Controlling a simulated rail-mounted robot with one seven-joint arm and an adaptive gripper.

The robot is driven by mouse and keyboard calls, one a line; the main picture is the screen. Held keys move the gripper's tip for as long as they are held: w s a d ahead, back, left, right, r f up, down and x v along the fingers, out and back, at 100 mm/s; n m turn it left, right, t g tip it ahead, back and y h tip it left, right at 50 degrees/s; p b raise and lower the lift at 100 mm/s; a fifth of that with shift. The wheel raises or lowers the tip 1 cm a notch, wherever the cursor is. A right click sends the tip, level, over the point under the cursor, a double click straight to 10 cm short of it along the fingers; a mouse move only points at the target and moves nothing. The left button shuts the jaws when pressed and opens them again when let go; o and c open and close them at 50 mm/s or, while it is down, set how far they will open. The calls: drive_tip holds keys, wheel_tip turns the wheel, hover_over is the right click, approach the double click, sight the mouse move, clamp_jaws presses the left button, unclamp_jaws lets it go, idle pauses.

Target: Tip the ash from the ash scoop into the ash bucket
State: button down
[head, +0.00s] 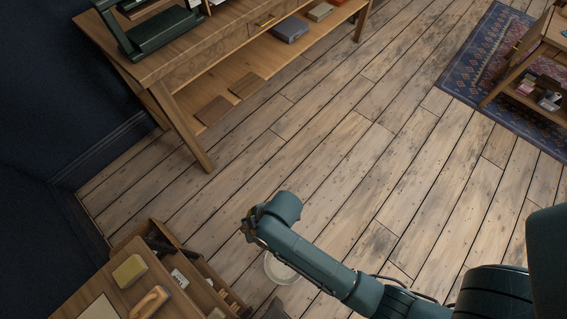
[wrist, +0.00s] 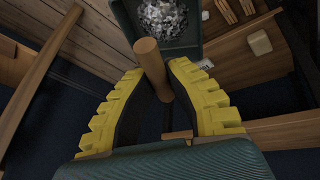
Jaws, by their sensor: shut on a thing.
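My gripper (wrist: 156,72) shows in the wrist view with two yellow ridged fingers shut on the wooden handle of the ash scoop (wrist: 150,55). The scoop's dark green pan (wrist: 194,42) extends beyond the fingertips, at the top of the picture, and holds a heap of grey-white ash (wrist: 164,18). The pan's far end is cut off by the picture edge. In the head view my arm hides the gripper. A pale round vessel (head: 275,275), perhaps the ash bucket, stands on the floor, partly covered by my arm.
A wooden desk (head: 98,272) with a yellow block (head: 129,270) and open drawers stands at the lower left. A long wooden table (head: 185,65) with a lower shelf is at the upper left. The plank floor (head: 350,150) between is clear. A patterned rug (head: 470,65) lies upper right.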

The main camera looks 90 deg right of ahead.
drive_tip(key=s+a+f+n+y+b, duration=0.1)
drive_tip(key=s+a+f+n+b, duration=0.3)
drive_tip(key=f, duration=0.7)
drive_tip(key=s+a+f+n+y+b, duration=0.15)
drive_tip(key=s+a+f, duration=0.4)
drive_tip(key=f, duration=0.65)
drive_tip(key=w+a+f+n+g+h+b, duration=0.1)
drive_tip(key=w+a+f+g+h+b, duration=0.3)
drive_tip(key=f+g+h+b, duration=0.4)
drive_tip(key=shift+a+f+g+h+b, duration=0.2)
drive_tip(key=shift+f+g+h+b, duration=0.45)
drive_tip(key=shift+b, duration=2.8)
drive_tip(key=shift+w+r, duration=0.15)
drive_tip(key=shift+r, duration=0.1)
